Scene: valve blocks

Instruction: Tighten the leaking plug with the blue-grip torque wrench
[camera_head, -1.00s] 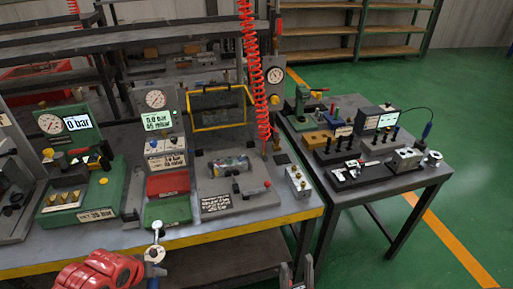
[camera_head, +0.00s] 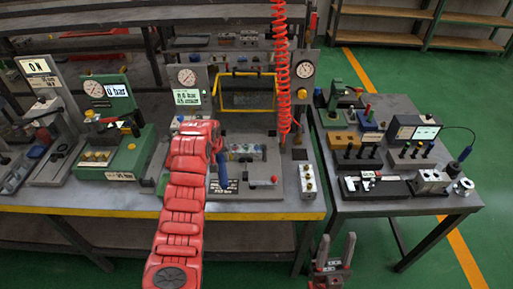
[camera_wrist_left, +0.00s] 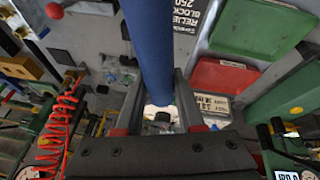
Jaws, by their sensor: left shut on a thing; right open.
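The wrench's working end is not clear. A valve block (camera_head: 245,152) lies on the fixture plate. I cannot make out the leaking plug. My right gripper (camera_head: 333,252) is open and empty, low in front of the gap between the tables.
A red hose (camera_head: 282,80) hangs by the fixture. A grey block with plugs (camera_head: 308,182) stands at the bench's right end. A green test stand (camera_head: 118,150) is to the left. The right table (camera_head: 400,207) carries several tools. Red and green trays (camera_wrist_left: 222,85) show in the wrist view.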

